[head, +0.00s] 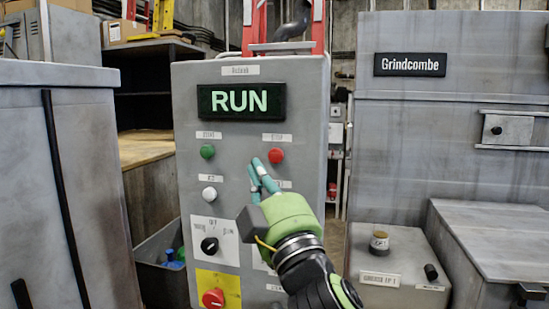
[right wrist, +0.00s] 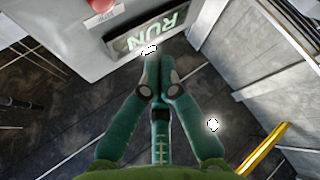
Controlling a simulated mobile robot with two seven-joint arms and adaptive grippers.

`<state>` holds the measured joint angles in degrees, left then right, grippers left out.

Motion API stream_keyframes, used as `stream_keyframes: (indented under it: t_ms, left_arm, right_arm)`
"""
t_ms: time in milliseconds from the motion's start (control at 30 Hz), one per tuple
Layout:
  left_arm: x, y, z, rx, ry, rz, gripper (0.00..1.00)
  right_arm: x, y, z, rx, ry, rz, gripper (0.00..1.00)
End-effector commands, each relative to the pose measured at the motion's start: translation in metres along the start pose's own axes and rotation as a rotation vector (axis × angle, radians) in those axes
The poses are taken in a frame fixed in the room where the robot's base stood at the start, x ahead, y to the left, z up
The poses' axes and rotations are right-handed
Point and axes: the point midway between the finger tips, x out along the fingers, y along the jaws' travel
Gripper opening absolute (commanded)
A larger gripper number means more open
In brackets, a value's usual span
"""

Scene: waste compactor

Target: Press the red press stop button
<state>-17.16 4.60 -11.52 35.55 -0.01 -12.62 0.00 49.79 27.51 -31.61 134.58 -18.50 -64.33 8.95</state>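The control panel (head: 320,110) is a grey upright box with a lit green RUN display (head: 241,100). The red stop button (head: 276,155) is round and sits under a small white label, right of a green button (head: 207,151). In the right wrist view, a red button (right wrist: 103,4) is cut off by the top edge, near the RUN display (right wrist: 146,34). My right gripper (head: 262,166) has its teal fingers just left of and below the red stop button in the head view. Its fingertips (right wrist: 158,60) are together and empty; contact with the panel cannot be judged. My left gripper is out of view.
A white button (head: 209,194), a black rotary knob (head: 209,245) and a large red knob on a yellow plate (head: 213,298) are lower on the panel. A grey cabinet (head: 55,170) stands at left. The Grindcombe machine (head: 440,140) is at right.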

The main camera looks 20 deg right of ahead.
Motion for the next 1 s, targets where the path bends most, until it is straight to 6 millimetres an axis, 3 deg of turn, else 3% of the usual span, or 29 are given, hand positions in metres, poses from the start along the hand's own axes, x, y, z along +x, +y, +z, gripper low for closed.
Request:
stream_keyframes:
  t_ms: [500,1000]
  left_arm:
    - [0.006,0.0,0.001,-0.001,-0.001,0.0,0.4]
    - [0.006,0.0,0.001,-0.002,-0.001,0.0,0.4]
  right_arm:
    - [0.044,0.018,0.042,0.001,-0.001,0.002,0.0]
    - [0.048,0.02,0.046,0.001,0.0,0.002,0.0]
